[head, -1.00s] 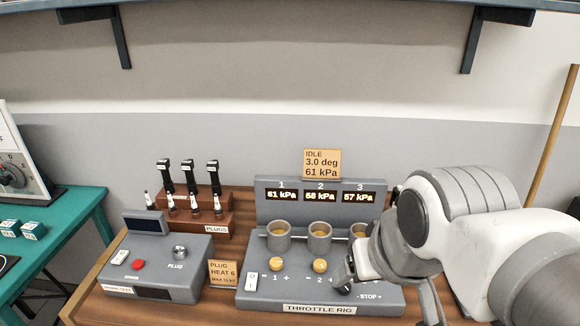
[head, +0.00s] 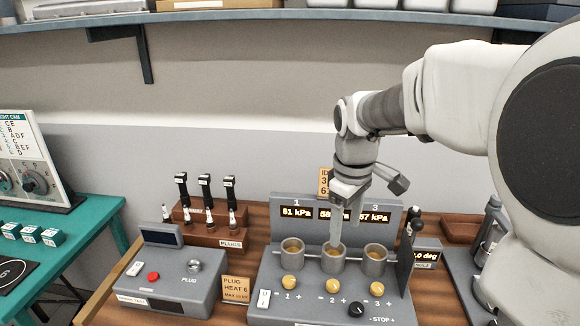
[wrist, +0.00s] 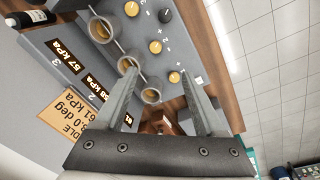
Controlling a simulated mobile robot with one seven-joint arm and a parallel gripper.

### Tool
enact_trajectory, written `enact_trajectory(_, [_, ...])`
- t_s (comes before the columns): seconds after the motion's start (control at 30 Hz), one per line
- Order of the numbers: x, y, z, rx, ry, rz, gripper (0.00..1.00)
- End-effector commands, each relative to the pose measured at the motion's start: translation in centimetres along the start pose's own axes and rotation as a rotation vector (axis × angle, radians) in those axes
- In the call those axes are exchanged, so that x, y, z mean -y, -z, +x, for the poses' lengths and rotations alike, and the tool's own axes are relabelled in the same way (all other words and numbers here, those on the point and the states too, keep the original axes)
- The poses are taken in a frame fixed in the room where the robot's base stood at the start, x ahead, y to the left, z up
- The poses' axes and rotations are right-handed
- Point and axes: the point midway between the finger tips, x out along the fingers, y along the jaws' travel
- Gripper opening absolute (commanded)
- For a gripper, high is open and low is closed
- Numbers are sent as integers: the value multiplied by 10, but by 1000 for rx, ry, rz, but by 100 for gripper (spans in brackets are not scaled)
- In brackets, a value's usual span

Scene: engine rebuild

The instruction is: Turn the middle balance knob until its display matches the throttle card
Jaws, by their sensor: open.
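The throttle rig (head: 275,312) is a grey console with three displays, three throttle bodies and three yellow knobs. The middle balance knob (head: 331,286) also shows in the wrist view (wrist: 155,47). The middle display (head: 326,213) is partly hidden by my gripper; it seems to read 58 or 68 kPa and also shows in the wrist view (wrist: 95,93). The throttle card (wrist: 72,122) reads IDLE, 3.0 deg, 61 kPa; in the head view (head: 324,181) it is mostly covered. My gripper (head: 335,241) is open and empty, pointing down over the middle throttle body, behind the middle knob.
The left display (head: 296,212) reads 61 kPa; the right one (head: 374,217) seems to read 57 kPa. A black stop knob (head: 356,309) sits at the front. The plug tester (head: 170,280) and plug rack (head: 212,233) stand left. Dark upright parts (head: 406,245) stand at the rig's right.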

Motion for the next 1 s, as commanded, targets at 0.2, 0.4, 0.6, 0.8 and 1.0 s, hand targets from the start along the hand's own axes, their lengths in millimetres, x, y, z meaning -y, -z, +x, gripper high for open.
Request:
enact_trajectory(0.2, [-21, 22, 30, 36, 67, -133, 72])
enact_trajectory(0.4, [-27, 29, 41, 44, 89, -179, 72])
enact_trajectory(0.6, [-25, 28, 63, 46, 92, -181, 72])
enact_trajectory(0.8, [-21, 25, 105, 46, 94, -181, 72])
enact_trajectory(1.0, [-17, 22, 149, 47, 93, -180, 72])
